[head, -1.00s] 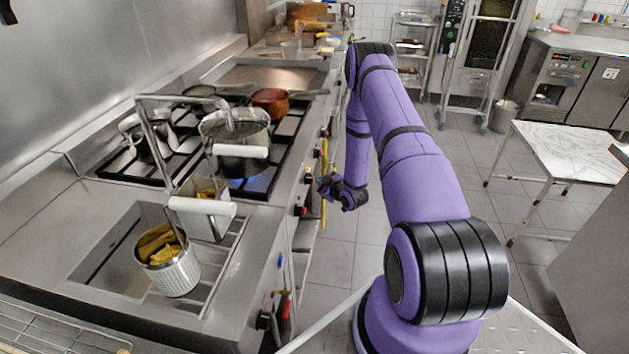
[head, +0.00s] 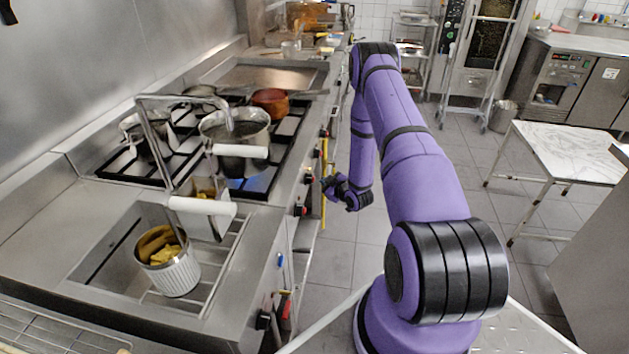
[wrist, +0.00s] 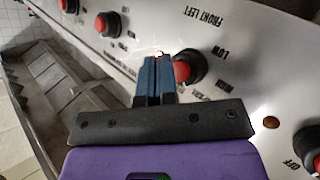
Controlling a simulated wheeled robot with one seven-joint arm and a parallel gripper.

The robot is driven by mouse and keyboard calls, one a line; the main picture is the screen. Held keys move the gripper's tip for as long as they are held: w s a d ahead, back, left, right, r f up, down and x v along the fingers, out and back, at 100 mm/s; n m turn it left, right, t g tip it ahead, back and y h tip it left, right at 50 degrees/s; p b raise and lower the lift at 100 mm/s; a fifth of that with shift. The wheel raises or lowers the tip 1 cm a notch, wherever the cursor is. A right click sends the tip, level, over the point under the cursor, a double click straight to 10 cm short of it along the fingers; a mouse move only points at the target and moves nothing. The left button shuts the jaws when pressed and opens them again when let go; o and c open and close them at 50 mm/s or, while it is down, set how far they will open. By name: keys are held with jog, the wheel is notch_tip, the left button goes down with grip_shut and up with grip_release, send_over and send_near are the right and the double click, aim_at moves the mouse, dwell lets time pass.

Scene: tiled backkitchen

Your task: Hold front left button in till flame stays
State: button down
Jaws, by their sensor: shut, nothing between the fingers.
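In the wrist view, the front left button (wrist: 182,72) is a red cap in a black knob (wrist: 195,66), beside the "FRONT LEFT" lettering on the steel panel. My gripper (wrist: 155,62) is shut and empty. Its fingertips appear just left of the red cap, overlapping its edge in the picture; whether they touch it I cannot tell. In the head view, my gripper (head: 327,186) is beside the stove's front panel, slightly off it.
Other red-capped knobs (wrist: 108,23) line the panel. In the head view, the stove holds a steel pot and a copper pan (head: 270,102). A fryer basket handle (head: 202,206) stands at the near left.

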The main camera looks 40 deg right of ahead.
jog(key=shift+d, duration=0.1)
jog(key=shift+s+d, duration=1.55)
jog(key=shift+s, duration=0.3)
